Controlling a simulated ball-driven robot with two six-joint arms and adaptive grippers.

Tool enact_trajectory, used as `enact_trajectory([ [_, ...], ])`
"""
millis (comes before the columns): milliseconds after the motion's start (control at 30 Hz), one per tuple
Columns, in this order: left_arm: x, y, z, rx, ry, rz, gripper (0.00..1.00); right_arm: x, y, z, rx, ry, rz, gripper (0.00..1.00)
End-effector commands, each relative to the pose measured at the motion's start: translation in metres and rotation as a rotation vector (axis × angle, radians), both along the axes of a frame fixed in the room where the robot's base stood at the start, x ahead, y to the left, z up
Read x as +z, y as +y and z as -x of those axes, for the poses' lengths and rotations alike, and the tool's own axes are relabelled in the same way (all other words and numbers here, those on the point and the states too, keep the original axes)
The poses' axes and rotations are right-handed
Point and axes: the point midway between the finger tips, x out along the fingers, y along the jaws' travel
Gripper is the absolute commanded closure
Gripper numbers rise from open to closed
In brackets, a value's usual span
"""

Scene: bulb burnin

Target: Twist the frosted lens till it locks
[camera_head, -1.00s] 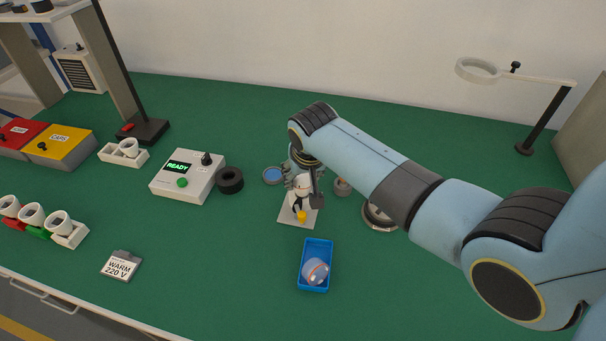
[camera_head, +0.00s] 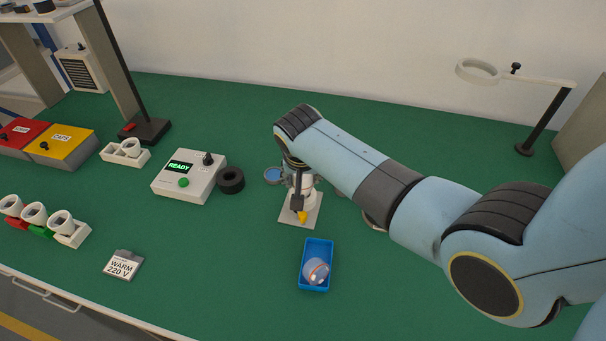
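A white lamp fixture stands on a pale square base plate (camera_head: 306,219), with a small yellow part (camera_head: 302,217) at its front. My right gripper (camera_head: 298,205) is over the fixture, pointing down, and its fingers and wrist cover much of it. I cannot tell whether the fingers are shut on anything. The frosted lens cannot be made out on the fixture; a clear, rounded piece with an orange band (camera_head: 316,270) lies in the blue tray (camera_head: 305,286) in front. My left gripper is not in view.
A control box reading READY (camera_head: 187,178) and a black ring (camera_head: 231,180) stand left of the fixture. A WARM 220 V card (camera_head: 123,265) lies front left. A ring-topped stand (camera_head: 526,147) is at the back right.

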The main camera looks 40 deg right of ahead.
Motion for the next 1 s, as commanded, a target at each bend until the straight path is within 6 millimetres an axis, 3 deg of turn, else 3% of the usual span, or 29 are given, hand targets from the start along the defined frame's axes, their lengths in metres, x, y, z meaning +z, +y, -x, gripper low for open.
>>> enact_trajectory([
  [133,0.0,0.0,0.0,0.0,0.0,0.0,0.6,-0.001,0.0,0.0,-0.023,0.002,-0.001,0.82],
  [267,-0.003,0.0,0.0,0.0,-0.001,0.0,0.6,-0.001,0.001,-0.001,-0.162,0.002,0.0,0.82],
  [300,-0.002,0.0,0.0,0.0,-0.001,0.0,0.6,-0.001,0.001,0.0,-0.178,0.003,0.0,0.5],
  [500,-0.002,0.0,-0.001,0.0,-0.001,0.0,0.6,0.0,0.0,0.0,-0.173,0.001,0.0,0.26],
  [800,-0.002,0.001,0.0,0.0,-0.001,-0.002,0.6,0.002,0.001,0.0,-0.171,0.0,0.0,0.26],
  [1000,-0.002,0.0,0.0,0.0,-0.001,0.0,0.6,0.024,0.009,0.006,-0.172,-0.003,-0.002,0.26],
])
